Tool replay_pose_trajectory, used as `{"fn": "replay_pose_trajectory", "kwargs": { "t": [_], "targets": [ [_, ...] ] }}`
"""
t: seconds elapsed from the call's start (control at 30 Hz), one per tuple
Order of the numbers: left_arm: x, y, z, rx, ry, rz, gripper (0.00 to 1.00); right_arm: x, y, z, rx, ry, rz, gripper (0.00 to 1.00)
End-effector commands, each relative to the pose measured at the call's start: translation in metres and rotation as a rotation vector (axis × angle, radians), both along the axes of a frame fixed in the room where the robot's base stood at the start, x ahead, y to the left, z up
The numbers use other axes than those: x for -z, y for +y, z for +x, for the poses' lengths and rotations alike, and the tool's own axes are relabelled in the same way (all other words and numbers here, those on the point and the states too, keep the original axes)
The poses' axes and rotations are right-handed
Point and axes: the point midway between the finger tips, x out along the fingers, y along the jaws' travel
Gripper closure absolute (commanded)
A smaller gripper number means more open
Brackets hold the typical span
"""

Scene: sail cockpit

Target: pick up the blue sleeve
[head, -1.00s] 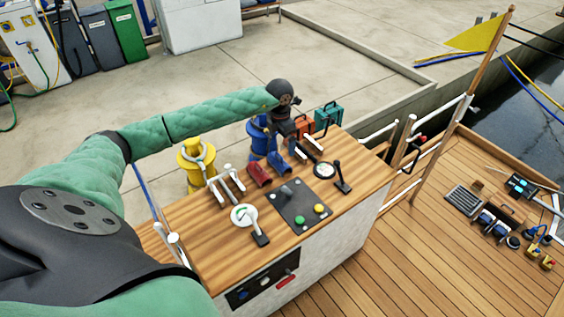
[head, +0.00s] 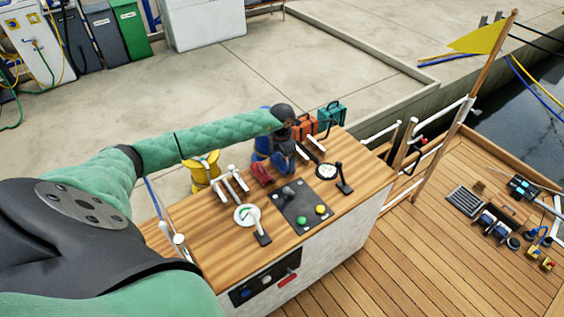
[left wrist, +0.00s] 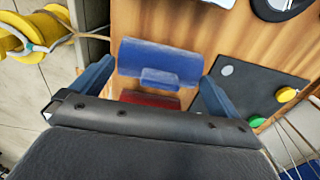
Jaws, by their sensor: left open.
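The blue sleeve (left wrist: 160,62) lies on the wooden console top (head: 215,220) and shows in the left wrist view. My left gripper (left wrist: 156,78) is open, with one blue-grey finger on each side of the sleeve. The fingers appear apart from it, and I cannot tell their exact height above the wood. In the head view my left gripper (head: 284,152) hangs over the sleeve's place and mostly hides it. The red sleeve (head: 262,174) lies just left of it; it also shows partly in the left wrist view (left wrist: 150,98), behind the gripper body. My right gripper is not in view.
A dark panel (head: 290,212) with green and yellow buttons and a lever lies close by.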

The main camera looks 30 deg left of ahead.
Motion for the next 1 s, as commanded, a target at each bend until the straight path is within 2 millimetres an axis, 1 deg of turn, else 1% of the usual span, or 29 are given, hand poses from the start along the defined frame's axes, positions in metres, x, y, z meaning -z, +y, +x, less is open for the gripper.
{"fn": "replay_pose_trajectory", "kwargs": {
  "t": [0.13, 0.27, 0.3, 0.33, 0.57, 0.67, 0.77, 0.87, 0.9, 1.0],
  "targets": [
    [0.000, 0.000, 0.000, 0.000, 0.000, 0.000, 0.00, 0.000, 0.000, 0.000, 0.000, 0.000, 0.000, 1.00],
    [0.000, 0.000, 0.000, 0.000, 0.000, 0.000, 0.26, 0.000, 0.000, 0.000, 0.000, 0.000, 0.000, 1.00],
    [0.000, 0.000, 0.000, 0.000, 0.000, 0.000, 0.33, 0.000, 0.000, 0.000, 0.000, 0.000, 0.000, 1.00],
    [0.000, 0.000, 0.000, 0.000, 0.000, 0.000, 0.36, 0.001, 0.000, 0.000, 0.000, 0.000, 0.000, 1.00],
    [-0.001, 0.000, 0.000, 0.000, -0.001, 0.000, 0.36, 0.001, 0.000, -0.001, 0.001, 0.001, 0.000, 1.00],
    [-0.006, 0.000, 0.001, 0.000, -0.001, 0.000, 0.36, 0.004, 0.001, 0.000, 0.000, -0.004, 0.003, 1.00],
    [-0.018, 0.000, 0.001, 0.000, -0.003, 0.000, 0.36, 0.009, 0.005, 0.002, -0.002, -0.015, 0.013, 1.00],
    [-0.036, 0.000, 0.001, 0.002, -0.004, 0.001, 0.36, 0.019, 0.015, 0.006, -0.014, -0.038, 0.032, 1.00],
    [-0.043, -0.004, 0.000, 0.003, -0.004, -0.001, 0.36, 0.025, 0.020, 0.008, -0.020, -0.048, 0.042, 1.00],
    [-0.054, -0.027, -0.008, 0.005, -0.003, -0.001, 0.36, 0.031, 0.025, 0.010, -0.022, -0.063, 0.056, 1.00]
  ]
}}
